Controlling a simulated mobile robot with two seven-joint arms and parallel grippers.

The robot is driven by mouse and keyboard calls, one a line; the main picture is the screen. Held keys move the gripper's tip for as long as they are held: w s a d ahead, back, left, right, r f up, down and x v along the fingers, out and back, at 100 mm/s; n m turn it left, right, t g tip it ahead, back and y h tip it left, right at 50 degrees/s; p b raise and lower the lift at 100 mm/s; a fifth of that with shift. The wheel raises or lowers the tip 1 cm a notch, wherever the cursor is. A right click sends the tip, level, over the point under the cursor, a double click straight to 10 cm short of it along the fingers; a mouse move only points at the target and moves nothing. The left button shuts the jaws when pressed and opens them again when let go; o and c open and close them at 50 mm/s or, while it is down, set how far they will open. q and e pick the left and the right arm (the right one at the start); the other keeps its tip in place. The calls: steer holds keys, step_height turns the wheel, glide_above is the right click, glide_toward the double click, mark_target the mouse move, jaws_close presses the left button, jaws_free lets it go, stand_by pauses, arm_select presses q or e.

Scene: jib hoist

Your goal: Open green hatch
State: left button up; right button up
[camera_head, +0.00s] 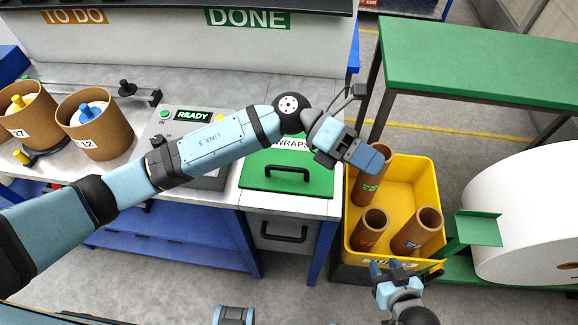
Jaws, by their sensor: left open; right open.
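The green hatch (262,181) lies flat and closed in the worktop right of the control box. My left gripper (368,158) is open and empty. In the picture it is right of the hatch, over the left rim of the yellow crate. My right gripper (391,268) is open and empty at the bottom, in front of the crate.
The yellow crate (432,180) holds three brown tubes (372,222). A large white roll (530,215) and a green table (480,60) stand right. A grey drawer (280,236) is under the hatch. Tubs (95,125) and a control box with a READY display (192,115) are left.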

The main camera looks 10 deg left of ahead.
arm_select(q)
steer(key=w+a+f+m+t+y+b, duration=0.1)
steer(key=w+a+f+m+y, duration=0.25)
steer(key=y, duration=0.35)
steer(key=m+t+y+b, duration=0.2)
steer(key=t+y, duration=0.3)
steer(key=y, duration=0.3)
glide_above(288, 163)
steer(key=s, duration=0.1)
steer(key=f, duration=0.1)
steer(key=s+f, duration=0.1)
steer(key=f, duration=0.3)
steer(key=s+f+p, duration=0.1)
steer(key=f, duration=0.4)
steer(key=s+f+p, duration=0.1)
steer(key=f, duration=0.3)
steer(key=shift+d+f, duration=0.25)
steer(key=shift+d, duration=0.05)
steer(key=shift+c, duration=0.4)
jaws_close()
